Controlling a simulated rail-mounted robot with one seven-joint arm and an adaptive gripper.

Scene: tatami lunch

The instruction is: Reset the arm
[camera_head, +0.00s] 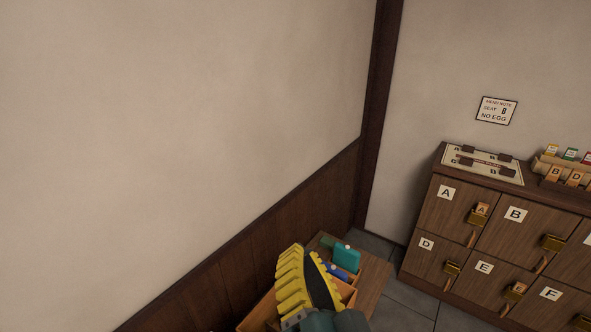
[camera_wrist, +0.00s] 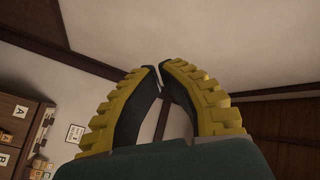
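My gripper (camera_head: 294,250) points upward at the bottom centre of the head view, with yellow ribbed fingers and dark inner pads. In the wrist view my gripper (camera_wrist: 160,68) has its two fingertips together, with only a thin slit between them and nothing held. It is in front of and above a wooden box on a small wooden stand, partly covering them in the head view.
The wooden stand (camera_head: 373,284) holds a box with a teal item (camera_head: 346,257) and a blue item (camera_head: 336,272). A cabinet (camera_head: 455,207) with lettered doors stands right, with a board (camera_head: 483,165) on top. A note (camera_head: 496,110) hangs above. The wall at left is bare.

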